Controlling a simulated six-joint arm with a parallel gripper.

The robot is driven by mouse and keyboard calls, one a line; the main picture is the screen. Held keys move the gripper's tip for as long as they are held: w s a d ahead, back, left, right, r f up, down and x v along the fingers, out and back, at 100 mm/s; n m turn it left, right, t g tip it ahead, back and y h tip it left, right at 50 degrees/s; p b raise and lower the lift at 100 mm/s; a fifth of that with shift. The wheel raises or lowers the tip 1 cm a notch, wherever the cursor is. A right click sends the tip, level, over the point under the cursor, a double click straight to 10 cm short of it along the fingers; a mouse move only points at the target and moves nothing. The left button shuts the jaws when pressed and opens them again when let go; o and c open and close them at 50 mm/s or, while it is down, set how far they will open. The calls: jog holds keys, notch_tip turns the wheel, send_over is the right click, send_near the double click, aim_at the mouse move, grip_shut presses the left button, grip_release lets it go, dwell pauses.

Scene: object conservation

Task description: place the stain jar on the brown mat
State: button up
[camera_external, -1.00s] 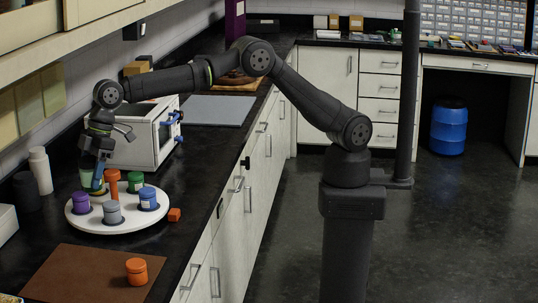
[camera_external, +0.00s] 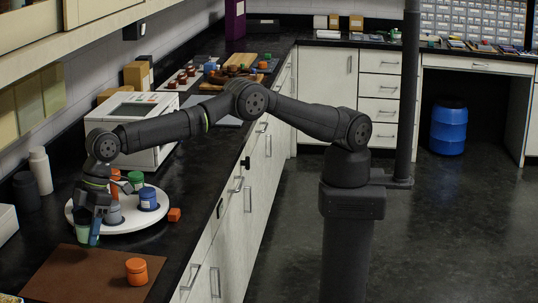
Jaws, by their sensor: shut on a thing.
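My gripper (camera_external: 88,228) is shut on a small jar (camera_external: 82,238), which looks dark green and is partly hidden by the fingers. It is at the front left edge of the white round tray (camera_external: 165,217), near the back edge of the brown mat (camera_external: 75,278). I cannot tell whether the jar touches anything below. An orange jar (camera_external: 137,272) stands upright on the right part of the mat. The tray holds a grey jar (camera_external: 114,214), a blue jar (camera_external: 148,199), a green jar (camera_external: 136,179) and an orange-red one (camera_external: 115,186). No purple jar shows.
A small orange block (camera_external: 174,215) lies right of the tray. A white bottle (camera_external: 41,171) and a dark container (camera_external: 26,191) stand by the wall. A white instrument (camera_external: 135,135) is behind the tray. The mat's left and middle are bare.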

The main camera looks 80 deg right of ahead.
jog(key=shift+f, duration=1.45)
jog(key=shift+f, duration=0.1)
jog(key=o, duration=1.1)
jog(key=shift+f, duration=0.1)
jog(key=v, duration=1.2)
jog(key=shift+r, duration=0.25)
jog(key=shift+f, duration=0.1)
